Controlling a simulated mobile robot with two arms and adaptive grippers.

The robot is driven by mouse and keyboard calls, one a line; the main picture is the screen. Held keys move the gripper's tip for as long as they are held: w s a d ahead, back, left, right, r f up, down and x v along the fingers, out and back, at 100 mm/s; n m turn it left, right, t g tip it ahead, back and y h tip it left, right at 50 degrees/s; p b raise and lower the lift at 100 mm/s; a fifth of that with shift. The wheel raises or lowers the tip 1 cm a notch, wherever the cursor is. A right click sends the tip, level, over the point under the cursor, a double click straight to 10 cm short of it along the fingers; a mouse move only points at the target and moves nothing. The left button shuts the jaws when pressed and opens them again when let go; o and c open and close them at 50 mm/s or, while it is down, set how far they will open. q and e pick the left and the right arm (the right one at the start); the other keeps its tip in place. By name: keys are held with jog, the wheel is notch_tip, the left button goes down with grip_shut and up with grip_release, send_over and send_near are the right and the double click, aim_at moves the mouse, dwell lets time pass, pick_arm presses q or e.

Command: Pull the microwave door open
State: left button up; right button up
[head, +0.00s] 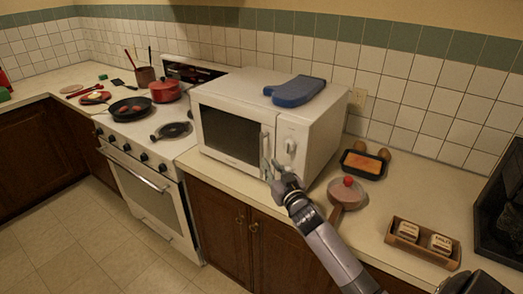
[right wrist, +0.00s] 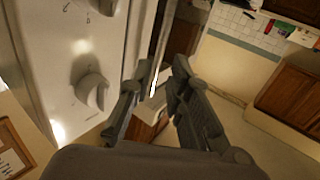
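The white microwave (head: 310,125) stands on the counter right of the stove. Its dark-windowed door (head: 231,135) looks closed in the head view. The upright door handle (head: 264,148) is at the door's right edge, beside the knob panel (head: 291,145). My right gripper (head: 274,170) is at the handle's lower end. In the right wrist view the right gripper (right wrist: 163,70) has its fingers apart, with a narrow pale strip, apparently the handle, running down toward the gap. I cannot tell whether they touch it. Knobs (right wrist: 91,91) are close on the left. My left gripper is not in view.
A blue object (head: 294,91) lies on the microwave. A pan with a red item (head: 346,191), a dark baking dish (head: 345,165) and a wooden tray (head: 423,255) are on the right counter. The stove (head: 145,180) stands left. Floor in front is clear.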

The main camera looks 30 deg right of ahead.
aim_at(262, 154)
jog(key=w, duration=0.2)
jog(key=w+d, duration=0.1)
jog(key=w, duration=0.2)
jog(key=w+p, duration=0.1)
jog(key=w, duration=0.2)
jog(key=shift+d, duration=0.25)
jog(key=shift+c, duration=0.2)
grip_shut()
